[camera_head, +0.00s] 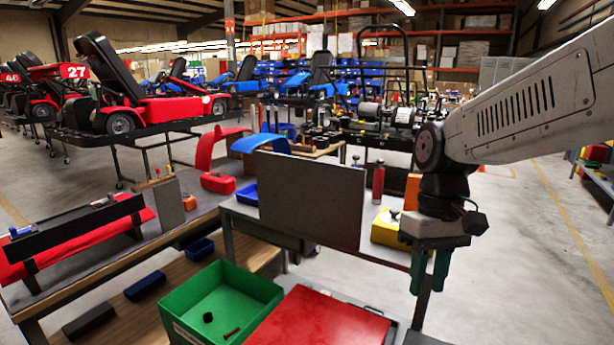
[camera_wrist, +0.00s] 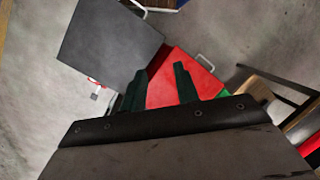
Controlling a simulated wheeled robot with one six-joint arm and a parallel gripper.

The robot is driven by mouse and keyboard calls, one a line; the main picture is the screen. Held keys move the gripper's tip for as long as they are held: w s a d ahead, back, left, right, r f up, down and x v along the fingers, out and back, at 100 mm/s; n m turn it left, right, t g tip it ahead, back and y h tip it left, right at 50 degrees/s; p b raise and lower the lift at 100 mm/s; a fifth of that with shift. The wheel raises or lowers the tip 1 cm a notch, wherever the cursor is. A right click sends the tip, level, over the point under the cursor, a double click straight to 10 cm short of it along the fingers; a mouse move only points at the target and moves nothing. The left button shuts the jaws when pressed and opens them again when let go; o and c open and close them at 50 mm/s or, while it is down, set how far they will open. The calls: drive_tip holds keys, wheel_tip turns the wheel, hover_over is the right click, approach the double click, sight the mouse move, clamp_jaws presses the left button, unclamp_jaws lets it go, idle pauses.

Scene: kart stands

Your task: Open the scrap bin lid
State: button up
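A flat red panel (camera_head: 322,322), which looks like the scrap bin lid, lies level at the bottom of the head view, cut off by the frame edge. In the wrist view the red lid (camera_wrist: 182,80) shows beyond my fingers, with a pale bar handle (camera_wrist: 206,62) at its far edge. The lid looks closed; the bin body under it is hidden. My gripper (camera_head: 430,284) points down, above and to the right of the lid in the head view. Its two green fingers are apart with nothing between them, also in the wrist view (camera_wrist: 158,88).
A green open bin (camera_head: 220,305) with small dark and red parts stands left of the lid. A grey panel (camera_head: 312,198) stands upright on the bench behind it. A yellow container (camera_head: 386,228) and red cylinder (camera_head: 378,183) are beyond. Floor (camera_head: 520,270) at right is clear.

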drive_tip(key=s+d+m+t, duration=0.1)
drive_tip(key=s+d, duration=0.2)
drive_tip(key=s, duration=0.4)
drive_tip(key=s+d+r+m+t+h, duration=0.1)
drive_tip(key=s+d+m+t, duration=0.1)
drive_tip(key=s, duration=0.6)
drive_tip(key=shift+s+d+m+t, duration=0.2)
drive_tip(key=shift+d+m+t, duration=0.1)
drive_tip(key=shift+d, duration=0.55)
drive_tip(key=shift+d+r, duration=0.1)
drive_tip(key=shift+r, duration=0.15)
clamp_jaws()
drive_tip(key=w+a+f+n+g+h, duration=0.1)
drive_tip(key=w+a+f+n+h, duration=0.3)
drive_tip(key=a+f+n, duration=0.35)
drive_tip(key=w+a+f+n+g+h, duration=0.1)
drive_tip(key=w+a+f+n+h, duration=0.3)
drive_tip(key=a+f, duration=0.5)
drive_tip(key=a+f+n+t, duration=0.5)
drive_tip(key=a+f+n, duration=0.4)
drive_tip(key=f, duration=0.4)
drive_tip(key=a+f+n+t, duration=0.5)
drive_tip(key=a+f+n, duration=0.3)
drive_tip(key=a+f, duration=0.4)
drive_tip(key=w+d+f+n+t+y, duration=0.1)
drive_tip(key=w+d+f+y, duration=0.1)
drive_tip(key=w, duration=0.7)
drive_tip(key=shift+w, duration=0.25)
